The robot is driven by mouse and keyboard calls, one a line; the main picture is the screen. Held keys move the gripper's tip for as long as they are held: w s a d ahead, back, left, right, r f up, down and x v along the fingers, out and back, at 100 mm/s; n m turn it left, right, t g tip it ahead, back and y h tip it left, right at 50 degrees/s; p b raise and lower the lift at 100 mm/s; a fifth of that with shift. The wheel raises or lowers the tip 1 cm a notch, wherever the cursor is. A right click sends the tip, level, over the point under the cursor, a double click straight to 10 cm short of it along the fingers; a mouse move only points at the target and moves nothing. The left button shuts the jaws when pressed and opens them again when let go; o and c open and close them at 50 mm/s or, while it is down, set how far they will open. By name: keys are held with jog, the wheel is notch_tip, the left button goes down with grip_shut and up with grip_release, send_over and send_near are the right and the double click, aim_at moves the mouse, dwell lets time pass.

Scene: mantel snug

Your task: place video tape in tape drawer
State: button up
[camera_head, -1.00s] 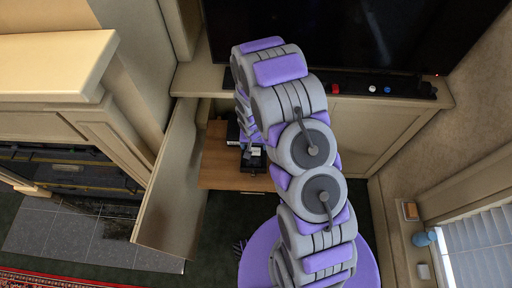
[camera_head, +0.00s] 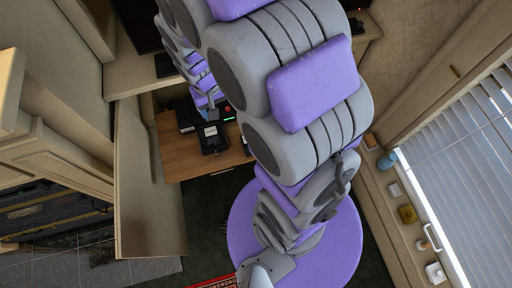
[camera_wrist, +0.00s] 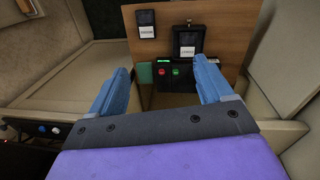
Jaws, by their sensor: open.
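In the wrist view, a black player (camera_wrist: 178,72) with a lit green display and red and green buttons stands on a wooden board. A black tray (camera_wrist: 188,29) with a white label sticks out from it, and seems to be the tape drawer. The tray (camera_head: 213,144) also shows in the head view. A small flat black item (camera_wrist: 146,23) with a pale label lies apart from the tray, and looks like the video tape. Its label is too small to read. My gripper (camera_wrist: 162,66) is open and empty, its blue fingers pointing toward the player.
The wooden board (camera_head: 182,160) extends from an open cabinet. A pale cabinet door (camera_head: 147,190) stands open at its left. A window sill (camera_head: 385,190) with small items runs along the right. My arm covers much of the head view's middle.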

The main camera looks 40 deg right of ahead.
jog(key=s+r, duration=0.4)
jog(key=s, duration=0.3)
jog(key=s+a+r+n+g, duration=0.1)
jog(key=s+r, duration=0.3)
jog(key=s, duration=0.3)
jog(key=s+a+r+n+y, duration=0.1)
jog(key=s+r, duration=0.3)
jog(key=s, duration=0.3)
jog(key=shift+s+r+g, duration=0.3)
jog(key=shift+s, duration=0.05)
jog(key=shift+a, duration=0.1)
